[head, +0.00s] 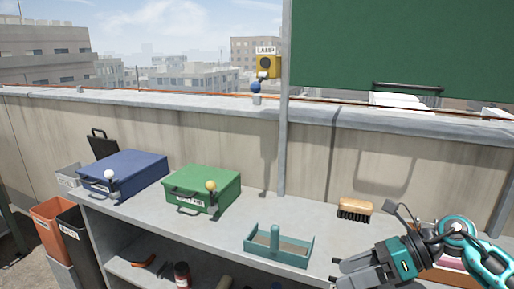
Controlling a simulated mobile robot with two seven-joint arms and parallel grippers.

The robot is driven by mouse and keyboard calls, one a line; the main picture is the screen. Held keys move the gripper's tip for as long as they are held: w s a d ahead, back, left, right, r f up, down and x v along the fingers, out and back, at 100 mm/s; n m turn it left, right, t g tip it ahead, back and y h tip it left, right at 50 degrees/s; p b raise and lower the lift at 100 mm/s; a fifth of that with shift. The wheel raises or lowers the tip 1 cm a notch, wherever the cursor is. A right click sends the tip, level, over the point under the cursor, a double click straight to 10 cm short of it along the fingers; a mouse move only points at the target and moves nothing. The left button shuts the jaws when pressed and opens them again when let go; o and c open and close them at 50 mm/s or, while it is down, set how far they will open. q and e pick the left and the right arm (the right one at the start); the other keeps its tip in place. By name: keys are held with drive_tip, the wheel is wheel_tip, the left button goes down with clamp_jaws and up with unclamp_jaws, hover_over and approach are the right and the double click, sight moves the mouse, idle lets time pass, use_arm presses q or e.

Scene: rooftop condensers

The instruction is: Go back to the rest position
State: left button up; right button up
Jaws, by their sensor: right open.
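My right gripper (345,272) is in the lower right of the head view, above the front edge of the grey bench (335,228). Its fingers point left and are apart, with nothing between them. A teal tool caddy (279,250) with an upright post stands on the bench, to the left of the gripper and apart from it. A wooden brush (355,208) with dark bristles lies behind the gripper. My left gripper does not show.
A blue box (125,172) and a green box (203,187) stand at the left of the bench. A lower shelf (135,262) holds several small items. Orange (51,220) and black bins stand at the left. A parapet wall runs behind.

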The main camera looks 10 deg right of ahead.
drive_tip(key=a+m+t+y, duration=0.4)
drive_tip(key=a+m+t, duration=0.35)
drive_tip(key=m, duration=0.55)
drive_tip(key=s+d+f+m+h+p, duration=0.1)
drive_tip(key=s+f+m+h, duration=0.5)
drive_tip(key=f+m, duration=0.4)
drive_tip(key=s+d+f+m+h+p, duration=0.1)
drive_tip(key=s+f+m+h, duration=0.6)
drive_tip(key=m, duration=1.3)
wheel_tip(320, 180, down, 3)
drive_tip(key=shift+s+d+f+h, duration=0.2)
drive_tip(key=shift+s+h, duration=0.1)
drive_tip(key=shift+s, duration=0.3)
drive_tip(key=shift+r, duration=0.1)
